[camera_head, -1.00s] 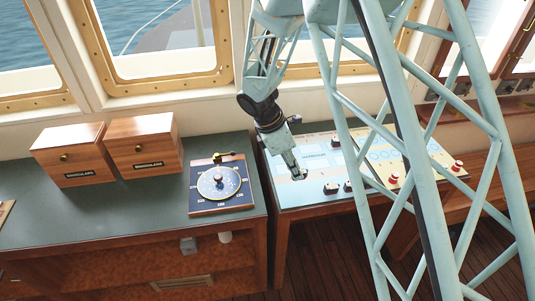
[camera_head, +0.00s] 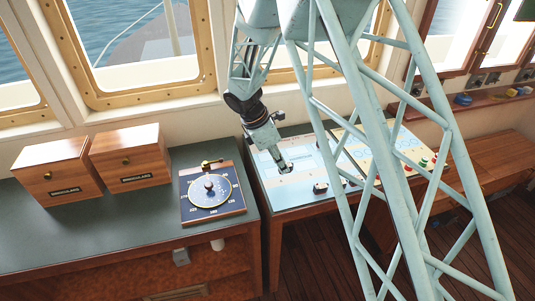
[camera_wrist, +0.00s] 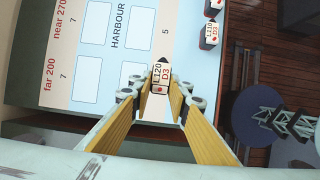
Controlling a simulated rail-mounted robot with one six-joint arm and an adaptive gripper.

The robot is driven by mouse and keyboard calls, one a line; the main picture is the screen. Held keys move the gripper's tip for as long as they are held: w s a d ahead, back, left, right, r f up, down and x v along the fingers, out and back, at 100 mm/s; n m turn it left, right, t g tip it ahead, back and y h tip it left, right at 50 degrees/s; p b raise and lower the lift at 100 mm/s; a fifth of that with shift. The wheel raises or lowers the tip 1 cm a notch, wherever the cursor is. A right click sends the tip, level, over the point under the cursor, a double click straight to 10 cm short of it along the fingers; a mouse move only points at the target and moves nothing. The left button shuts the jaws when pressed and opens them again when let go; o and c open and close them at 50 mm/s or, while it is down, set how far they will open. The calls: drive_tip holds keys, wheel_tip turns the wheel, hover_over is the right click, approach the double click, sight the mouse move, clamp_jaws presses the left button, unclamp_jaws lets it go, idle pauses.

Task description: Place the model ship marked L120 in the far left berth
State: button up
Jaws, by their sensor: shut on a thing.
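My gripper (camera_wrist: 160,100) is shut on the model ship marked L120 (camera_wrist: 160,77), a small white-topped block also marked D3, seen between the yellow-padded fingers in the wrist view. In the head view my gripper (camera_head: 287,168) is over the left part of the harbour board (camera_head: 268,187); the ship cannot be made out there. In the wrist view the board (camera_wrist: 185,60) shows white berth rectangles, among them one (camera_wrist: 87,80) beside the row labelled "far 200" and "near 270", and another (camera_wrist: 130,74) left of the ship. Whether the ship touches the board cannot be told.
Other model ships (camera_wrist: 211,33) sit at the board's edge on the right in the wrist view. A dial plate (camera_head: 211,194) and two wooden binoculars boxes (camera_head: 58,170) (camera_head: 138,158) stand on the counter left of the board. Windows rise behind.

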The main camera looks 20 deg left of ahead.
drive_tip(key=w+a, duration=0.3)
drive_tip(key=w+a+f+p, duration=0.1)
drive_tip(key=w+a, duration=0.6)
drive_tip(key=w, duration=0.1)
drive_tip(key=shift+w+a+f, duration=0.2)
drive_tip(key=shift+w, duration=0.05)
idle(0.4)
drive_tip(key=shift+f, duration=1.8)
drive_tip(key=shift+f, duration=0.1)
drive_tip(key=o, duration=0.6)
drive_tip(key=shift+o, duration=0.9)
drive_tip(key=shift+r+p, duration=0.2)
drive_tip(key=shift+p, duration=0.1)
drive_tip(key=v, duration=1.2)
